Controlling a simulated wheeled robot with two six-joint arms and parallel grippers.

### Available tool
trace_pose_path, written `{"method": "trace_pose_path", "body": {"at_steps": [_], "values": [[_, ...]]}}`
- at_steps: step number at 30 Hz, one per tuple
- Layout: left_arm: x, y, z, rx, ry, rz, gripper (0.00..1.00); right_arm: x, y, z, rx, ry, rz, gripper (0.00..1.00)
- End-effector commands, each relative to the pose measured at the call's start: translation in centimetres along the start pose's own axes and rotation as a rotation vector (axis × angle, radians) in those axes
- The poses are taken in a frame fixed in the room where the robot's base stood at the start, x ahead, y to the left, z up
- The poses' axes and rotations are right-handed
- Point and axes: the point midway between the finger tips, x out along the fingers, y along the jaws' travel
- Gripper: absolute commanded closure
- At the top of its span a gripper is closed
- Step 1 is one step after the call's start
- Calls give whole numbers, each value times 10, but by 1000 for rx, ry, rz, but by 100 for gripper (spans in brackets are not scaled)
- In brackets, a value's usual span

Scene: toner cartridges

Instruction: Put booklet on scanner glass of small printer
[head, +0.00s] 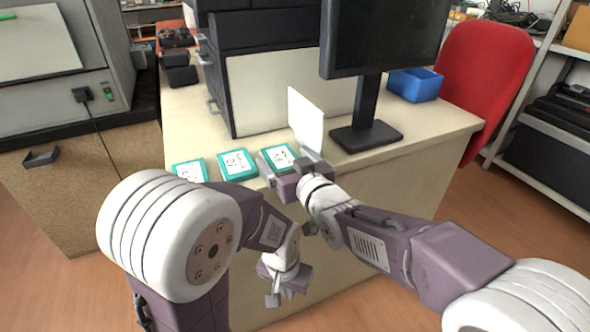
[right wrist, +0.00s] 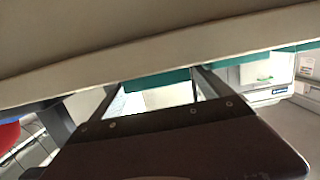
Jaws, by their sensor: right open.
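Several teal booklets with white printed labels lie in a row along the desk's front edge: a left one (head: 190,170), a middle one (head: 238,162) and a right one (head: 279,155). My right gripper (head: 289,166) is open at the desk edge, its fingers on either side of the right booklet. In the right wrist view, a teal strip (right wrist: 165,79) crosses between the open fingers (right wrist: 158,92); contact cannot be told. My left gripper (head: 285,292) hangs low in front of the desk, away from the booklets; its jaw opening is unclear. I cannot tell which machine is the small printer.
A thin white panel (head: 305,120) stands upright behind the right booklet. A monitor (head: 380,40), a dark cabinet with a pale front (head: 285,90) and a blue bin (head: 415,84) are on the desk. A grey machine (head: 55,90) stands left. The desk's right front (head: 420,145) is clear.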

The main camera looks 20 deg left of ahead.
Motion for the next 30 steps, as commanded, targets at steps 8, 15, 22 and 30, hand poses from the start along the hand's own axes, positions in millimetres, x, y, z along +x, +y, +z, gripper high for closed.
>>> {"method": "trace_pose_path", "body": {"at_steps": [8, 15, 22, 30], "values": [[20, 0, 2, 0, -1, 0, 100, -56, 0, 4, 0, 2, 0, 10], [24, 0, 3, 0, -1, 0, 100, -100, 0, 1, 0, 2, 0, 10], [24, 0, 3, 0, -1, 0, 100, -113, 0, 2, 0, -1, 0, 10], [24, 0, 3, 0, -1, 0, 100, -113, 0, 2, 0, -1, 0, 10]]}}
